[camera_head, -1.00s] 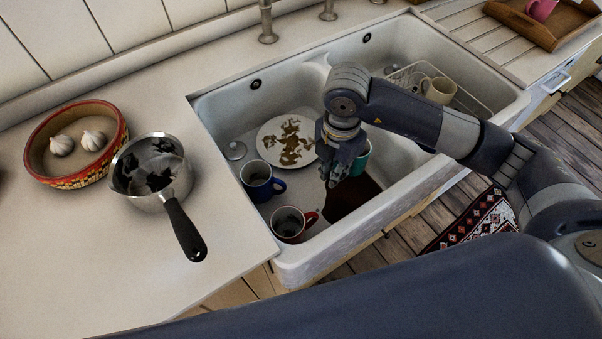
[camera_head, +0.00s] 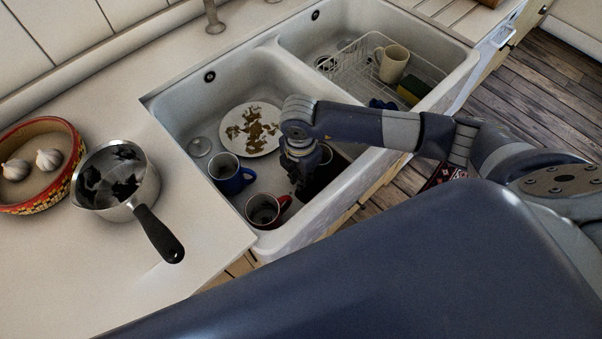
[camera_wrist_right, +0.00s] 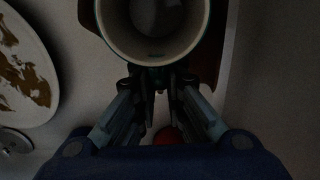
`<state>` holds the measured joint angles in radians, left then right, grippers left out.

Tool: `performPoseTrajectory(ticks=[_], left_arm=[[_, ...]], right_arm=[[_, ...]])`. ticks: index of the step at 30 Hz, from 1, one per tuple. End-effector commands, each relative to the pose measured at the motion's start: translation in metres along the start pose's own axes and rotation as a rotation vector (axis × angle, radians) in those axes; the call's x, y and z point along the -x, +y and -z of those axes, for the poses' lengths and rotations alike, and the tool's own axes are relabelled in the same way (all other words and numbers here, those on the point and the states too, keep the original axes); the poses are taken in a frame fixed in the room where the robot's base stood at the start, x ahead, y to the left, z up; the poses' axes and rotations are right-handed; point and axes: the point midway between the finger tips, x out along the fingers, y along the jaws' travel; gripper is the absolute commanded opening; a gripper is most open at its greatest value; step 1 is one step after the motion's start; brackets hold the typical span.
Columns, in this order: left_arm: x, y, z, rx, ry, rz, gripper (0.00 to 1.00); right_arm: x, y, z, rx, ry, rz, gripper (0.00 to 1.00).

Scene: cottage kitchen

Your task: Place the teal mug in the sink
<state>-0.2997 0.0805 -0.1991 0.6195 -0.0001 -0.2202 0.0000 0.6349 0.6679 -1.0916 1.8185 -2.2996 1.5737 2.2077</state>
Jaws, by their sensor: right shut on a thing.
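The teal mug (camera_wrist_right: 158,28) is at the top of the right wrist view, its pale inside facing the camera. My right gripper (camera_wrist_right: 162,84) is shut on its near side. In the head view my right gripper (camera_head: 300,182) points down into the sink's left basin (camera_head: 178,112). The mug (camera_head: 326,154) is mostly hidden behind it there, with a bit of its pale inside showing. Whether its base touches the basin floor is hidden. My left gripper is out of view.
A blue mug (camera_head: 230,178), a red mug (camera_head: 264,210), a stained plate (camera_head: 250,130) and a dark brown item (camera_head: 318,180) lie in the same basin. The right basin holds a wire rack (camera_head: 352,62) with a cream mug (camera_head: 392,62). A saucepan (camera_head: 115,180) stands on the left counter.

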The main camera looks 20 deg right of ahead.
Motion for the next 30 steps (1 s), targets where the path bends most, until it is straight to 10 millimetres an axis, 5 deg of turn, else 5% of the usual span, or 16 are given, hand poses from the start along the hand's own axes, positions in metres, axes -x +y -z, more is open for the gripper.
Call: performPoseTrajectory(ticks=[8, 9, 11, 23, 30], left_arm=[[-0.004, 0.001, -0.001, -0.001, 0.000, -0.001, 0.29], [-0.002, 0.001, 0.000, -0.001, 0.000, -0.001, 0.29], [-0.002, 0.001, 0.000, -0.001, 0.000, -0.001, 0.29], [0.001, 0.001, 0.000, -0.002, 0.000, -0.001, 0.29], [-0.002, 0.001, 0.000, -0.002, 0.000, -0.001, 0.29]], right_arm=[[-0.003, 0.001, 0.000, 0.000, 0.001, -0.001, 0.00], [-0.002, 0.000, 0.000, 0.000, 0.001, -0.001, 0.18], [-0.002, 0.000, 0.000, 0.001, 0.001, -0.001, 0.31], [0.002, 0.000, 0.000, 0.001, 0.000, -0.001, 0.31], [0.039, 0.002, 0.000, 0.002, 0.000, -0.007, 0.31]])
